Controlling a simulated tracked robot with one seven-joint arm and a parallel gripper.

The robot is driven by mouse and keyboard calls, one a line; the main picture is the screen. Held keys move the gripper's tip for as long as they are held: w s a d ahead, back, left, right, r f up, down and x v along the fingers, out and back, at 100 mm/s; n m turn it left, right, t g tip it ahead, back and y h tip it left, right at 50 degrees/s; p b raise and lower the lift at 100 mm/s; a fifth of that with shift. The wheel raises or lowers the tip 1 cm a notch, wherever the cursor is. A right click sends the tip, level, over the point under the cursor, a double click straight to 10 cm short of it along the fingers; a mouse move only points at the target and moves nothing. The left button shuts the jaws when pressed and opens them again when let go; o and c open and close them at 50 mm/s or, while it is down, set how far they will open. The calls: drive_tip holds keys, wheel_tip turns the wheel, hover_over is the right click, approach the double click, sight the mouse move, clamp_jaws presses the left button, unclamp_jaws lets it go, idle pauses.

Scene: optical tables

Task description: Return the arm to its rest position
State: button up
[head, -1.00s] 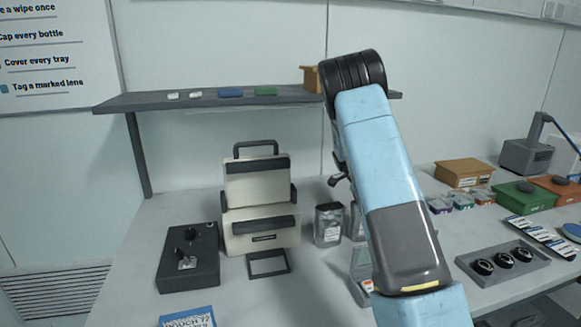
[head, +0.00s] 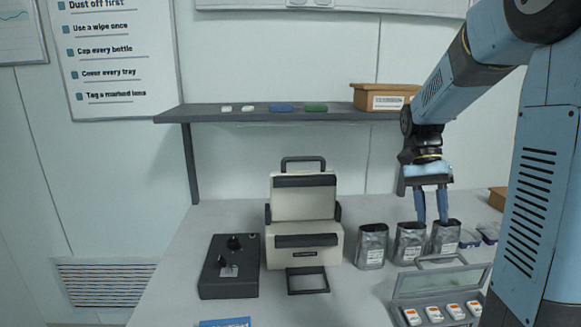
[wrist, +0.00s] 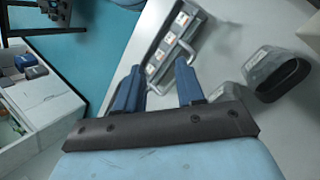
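My gripper (head: 432,216) hangs at the right of the head view, fingers pointing down. It is in line with the silver pouches on the bench; whether it touches one is unclear. In the wrist view my gripper (wrist: 159,68) has its two blue fingers apart with nothing held between them. My blue arm comes in from the upper right, bent at the elbow, and hides the right side of the bench.
Three open silver pouches (head: 373,246) stand in a row. A clear-lidded case (head: 440,285) with several white-and-orange items lies before them. Left are a cream sealing machine (head: 305,243) and a dark control box (head: 229,268). A shelf (head: 235,117) runs behind, bearing a cardboard box (head: 385,97).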

drive_tip(key=s+a+r+n+t, duration=0.2)
drive_tip(key=s+a+n+t, duration=0.2)
drive_tip(key=s, duration=0.3)
drive_tip(key=s+a+r+n+t, duration=0.3)
drive_tip(key=s+n+t, duration=0.1)
drive_tip(key=s+t, duration=0.3)
drive_tip(key=shift+s+a+r+n+y, duration=0.15)
drive_tip(key=shift+a+r+n+y, duration=0.15)
drive_tip(key=shift+a+n, duration=0.1)
